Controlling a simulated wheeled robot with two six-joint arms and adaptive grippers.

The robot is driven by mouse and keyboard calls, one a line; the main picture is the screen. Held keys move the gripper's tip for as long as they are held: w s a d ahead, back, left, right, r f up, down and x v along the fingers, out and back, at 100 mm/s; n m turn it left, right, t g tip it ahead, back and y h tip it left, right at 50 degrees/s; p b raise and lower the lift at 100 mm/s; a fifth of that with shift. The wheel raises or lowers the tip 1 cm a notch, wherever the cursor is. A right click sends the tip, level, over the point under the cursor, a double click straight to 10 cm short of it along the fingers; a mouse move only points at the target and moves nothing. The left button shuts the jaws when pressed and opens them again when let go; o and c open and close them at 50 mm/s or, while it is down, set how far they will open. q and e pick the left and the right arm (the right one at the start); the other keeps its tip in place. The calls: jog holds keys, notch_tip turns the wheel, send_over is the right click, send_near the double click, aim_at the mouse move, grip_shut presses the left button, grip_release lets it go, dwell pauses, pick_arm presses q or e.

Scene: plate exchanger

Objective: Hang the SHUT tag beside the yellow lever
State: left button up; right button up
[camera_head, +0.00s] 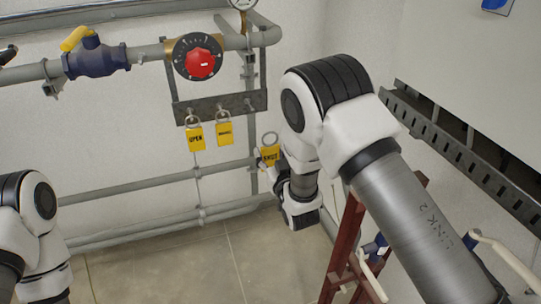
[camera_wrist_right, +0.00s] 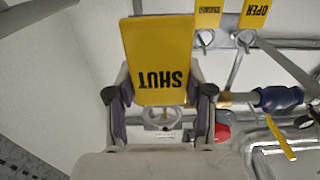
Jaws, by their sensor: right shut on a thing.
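The yellow SHUT tag (camera_head: 270,157) is in my right gripper (camera_head: 263,166), below and right of the hook bar, with its ring upward. In the right wrist view the tag (camera_wrist_right: 160,60) appears upside down, between the two fingers of the gripper (camera_wrist_right: 160,112), which is shut on it. The yellow lever (camera_head: 75,38) is on a blue valve (camera_head: 95,60) at upper left, well left of the held tag. In the head view only part of my left arm shows at lower left; its gripper is out of view.
A yellow OPEN tag (camera_head: 195,138) and another yellow tag (camera_head: 225,133) hang from the dark hook bar (camera_head: 243,103). Above it is a red knob (camera_head: 201,64) on a black dial. Grey pipes run along the wall. A dark red ladder-like frame (camera_head: 345,240) stands at lower right.

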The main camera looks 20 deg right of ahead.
jog(key=shift+w+f, duration=0.15)
jog(key=shift+w, duration=0.55)
jog(key=shift+w+b, duration=0.3)
jog(key=shift+w, duration=0.05)
jog(key=shift+w+a+b, duration=0.2)
jog(key=shift+w+b, duration=1.5)
jog(key=shift+w, duration=2.15)
jog(key=shift+w+a+b, duration=0.2)
jog(key=shift+w+b, duration=1.5)
jog(key=shift+w, duration=2.1)
jog(key=shift+r, duration=0.2)
jog(key=shift+s, duration=0.15)
jog(key=s+p, duration=0.1)
jog(key=s, duration=0.7)
jog(key=shift+d+r, duration=0.2)
